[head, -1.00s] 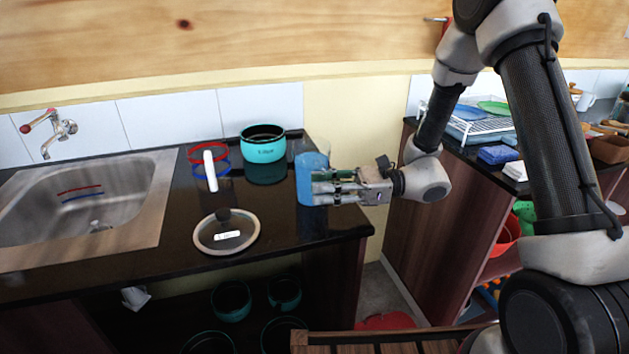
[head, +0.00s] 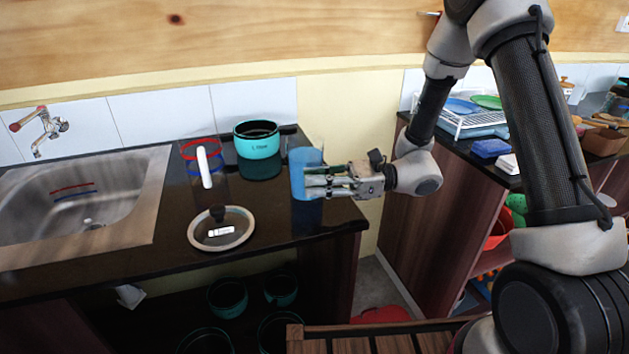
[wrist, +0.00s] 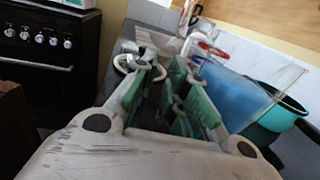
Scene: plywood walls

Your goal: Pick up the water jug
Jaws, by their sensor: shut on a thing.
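The water jug appears to be the clear container with blue contents (head: 305,176) near the right end of the black counter. It looks upright; whether its base touches the counter is hard to tell. My gripper (head: 328,182) reaches in level from the right and is shut on the jug's right side. In the wrist view, the green-padded fingers (wrist: 168,95) are close together, with the blue jug (wrist: 235,95) just to their right. The exact grip point is partly hidden.
A turquoise pot (head: 257,141) stands close behind the jug. A clear vessel with red and blue bands and a white handle (head: 204,168) and a glass lid (head: 222,229) are to the left. The sink (head: 80,205) is farther left. A dish rack (head: 478,122) stands on the right counter.

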